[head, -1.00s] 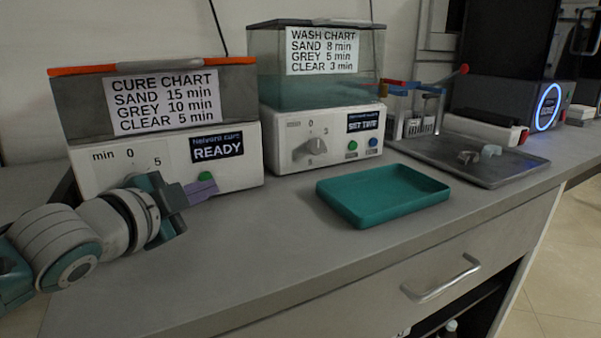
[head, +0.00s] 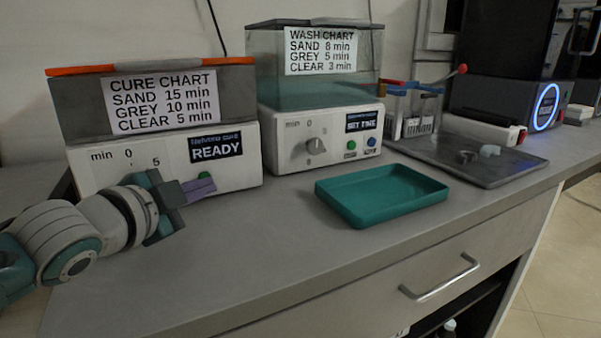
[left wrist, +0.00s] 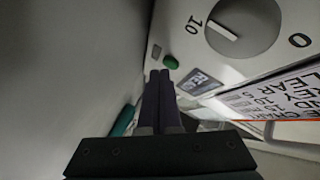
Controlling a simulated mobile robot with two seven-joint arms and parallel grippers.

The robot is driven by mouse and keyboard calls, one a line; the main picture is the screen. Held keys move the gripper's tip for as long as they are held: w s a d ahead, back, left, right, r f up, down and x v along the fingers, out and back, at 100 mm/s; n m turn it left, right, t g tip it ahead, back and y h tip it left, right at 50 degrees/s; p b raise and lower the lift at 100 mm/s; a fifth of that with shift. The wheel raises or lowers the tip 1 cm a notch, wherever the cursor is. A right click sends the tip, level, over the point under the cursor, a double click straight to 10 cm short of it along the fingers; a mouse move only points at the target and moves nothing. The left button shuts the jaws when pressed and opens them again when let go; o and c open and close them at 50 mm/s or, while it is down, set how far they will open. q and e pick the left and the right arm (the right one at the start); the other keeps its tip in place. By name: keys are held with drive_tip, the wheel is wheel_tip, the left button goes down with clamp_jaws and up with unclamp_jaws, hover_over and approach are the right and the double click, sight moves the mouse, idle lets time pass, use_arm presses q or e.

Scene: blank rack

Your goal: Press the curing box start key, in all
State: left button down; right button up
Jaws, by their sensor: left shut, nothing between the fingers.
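The curing box (head: 82,172) stands at the left, a white base with a grey orange-edged top and a cure chart. Its display (head: 217,147) reads READY. My right gripper is out of view.
A wash box (head: 285,157) with its own knob and keys stands to the right. A teal tray (head: 385,212) lies on the bench in front of it. A grey tray (head: 510,170) with small parts is further right. The bench front left of the teal tray is clear.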

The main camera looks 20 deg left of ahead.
use_arm(q)
drive_tip(key=shift+w+a, duration=0.25)
drive_tip(key=shift+a, duration=0.05)
idle(0.5)
idle(0.4)
drive_tip(key=shift+s+d+p, duration=0.45)
drive_tip(key=shift+s+d, duration=0.1)
drive_tip(key=shift+d, duration=0.05)
drive_tip(key=shift+s+d+r+p, duration=0.1)
drive_tip(key=shift+s+d+p, duration=0.1)
drive_tip(key=shift+d+p, duration=0.1)
drive_tip(key=s+d, duration=0.1)
drive_tip(key=s+d+p, duration=0.1)
drive_tip(key=shift+s+d, duration=0.1)
drive_tip(key=shift+d, duration=0.2)
drive_tip(key=shift+s+d+p, duration=0.3)
drive_tip(key=shift+p, duration=0.05)
